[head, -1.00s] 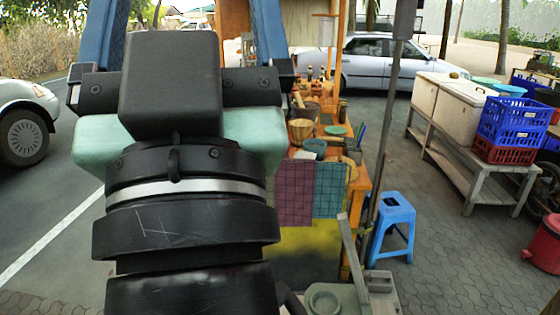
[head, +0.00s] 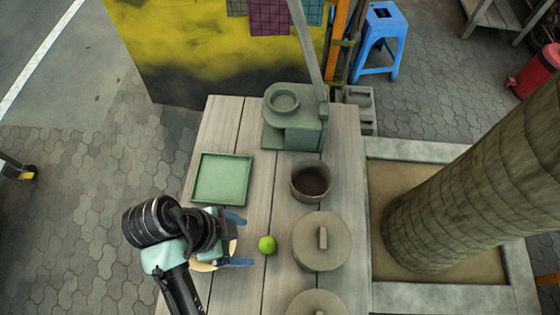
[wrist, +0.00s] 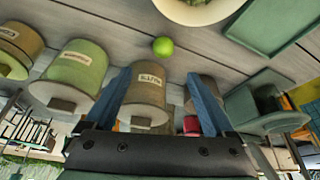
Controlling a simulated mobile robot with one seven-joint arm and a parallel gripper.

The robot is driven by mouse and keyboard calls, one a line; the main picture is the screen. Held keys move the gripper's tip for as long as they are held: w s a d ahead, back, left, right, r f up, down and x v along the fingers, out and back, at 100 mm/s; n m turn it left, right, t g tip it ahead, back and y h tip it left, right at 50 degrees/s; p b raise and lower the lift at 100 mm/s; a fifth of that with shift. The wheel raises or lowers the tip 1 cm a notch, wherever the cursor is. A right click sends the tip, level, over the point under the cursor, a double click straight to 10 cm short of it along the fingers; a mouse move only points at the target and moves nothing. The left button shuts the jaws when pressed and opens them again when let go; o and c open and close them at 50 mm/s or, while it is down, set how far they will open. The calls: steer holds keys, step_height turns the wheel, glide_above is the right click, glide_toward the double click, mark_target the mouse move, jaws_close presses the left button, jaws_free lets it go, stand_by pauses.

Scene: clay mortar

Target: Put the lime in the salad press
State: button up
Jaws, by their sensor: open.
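The small green lime (head: 267,245) lies on the wooden table, left of a lidded clay pot. It also shows in the wrist view (wrist: 163,47), ahead of and apart from my fingertips. My gripper (head: 247,240) is open and empty, just left of the lime, with its blue fingers pointing right. The grey-green salad press (head: 305,135) stands at the table's far end, with a round cup on top and its long lever raised. It also shows at the right in the wrist view (wrist: 262,103).
A square green tray (head: 222,178) lies left of the table's middle. An open brown pot (head: 311,184) stands before the press. Lidded pots (head: 318,255) line the right side. A pale bowl (head: 208,266) is partly hidden under my gripper. A tree trunk (head: 470,180) rises beyond the right edge.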

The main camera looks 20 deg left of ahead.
glide_above(265, 244)
steer(key=s+a, duration=0.1)
steer(key=s, duration=0.1)
steer(key=f, duration=0.6)
steer(key=shift+w+a+f, duration=0.1)
steer(key=shift+w+a, duration=0.1)
steer(key=shift+w, duration=0.05)
steer(key=shift+a+x, duration=0.1)
steer(key=shift+x, duration=1.3)
steer(key=shift+a+x, duration=0.15)
steer(key=shift+x, duration=1.2)
steer(key=shift+w, duration=0.15)
jaws_close()
